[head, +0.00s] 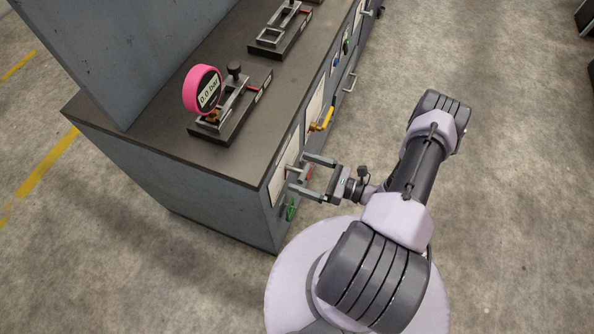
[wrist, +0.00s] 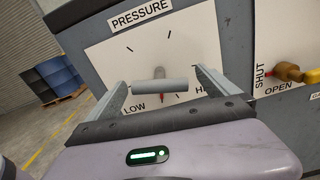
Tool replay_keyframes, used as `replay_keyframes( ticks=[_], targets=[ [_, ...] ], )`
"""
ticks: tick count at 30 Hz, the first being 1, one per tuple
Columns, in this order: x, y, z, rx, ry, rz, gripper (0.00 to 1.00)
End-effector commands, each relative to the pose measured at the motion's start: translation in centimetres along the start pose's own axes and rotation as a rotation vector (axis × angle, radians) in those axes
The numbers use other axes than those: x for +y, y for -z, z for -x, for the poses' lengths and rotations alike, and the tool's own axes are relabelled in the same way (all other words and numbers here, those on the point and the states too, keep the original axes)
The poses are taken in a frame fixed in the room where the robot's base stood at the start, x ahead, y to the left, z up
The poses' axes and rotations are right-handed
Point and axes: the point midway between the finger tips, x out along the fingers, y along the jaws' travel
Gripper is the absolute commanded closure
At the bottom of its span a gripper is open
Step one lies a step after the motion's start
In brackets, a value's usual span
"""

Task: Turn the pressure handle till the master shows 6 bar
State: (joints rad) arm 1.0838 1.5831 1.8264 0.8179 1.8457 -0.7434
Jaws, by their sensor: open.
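The pressure handle (wrist: 163,86) is a grey bar on a white panel marked PRESSURE, LOW and HIGH, the last partly hidden by a finger. The bar lies nearly level, with a red mark just below it. In the head view the handle (head: 292,169) is small at the bench's near end. My gripper (head: 298,172) is open, its fingers on either side of the handle; in the wrist view gaps seem to show at both bar ends. The master gauge (head: 203,90) is pink and round, on the bench top. Its small, tilted display seems to read 6.0 bar.
A yellow lever (head: 321,120) sits right of the pressure panel, marked SHUT and OPEN in the wrist view. A green part (head: 290,212) hangs low on the bench front. Another fixture (head: 280,30) stands farther back. Blue drums (wrist: 58,76) are far left. Floor beside the bench is clear.

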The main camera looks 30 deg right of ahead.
Motion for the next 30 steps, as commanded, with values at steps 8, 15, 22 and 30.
replay_keyframes(
  ticks=[8, 15, 22, 30],
  targets=[
    [0.0, 0.0, -2.5, 0.000, -0.001, 0.000, 0.02],
    [0.0, 0.0, -2.6, 0.000, 0.000, 0.000, 0.02],
    [0.0, 0.0, -2.6, 0.000, 0.000, 0.000, 0.47],
    [0.0, 0.0, -2.6, 0.000, 0.001, -0.020, 0.56]
  ],
)
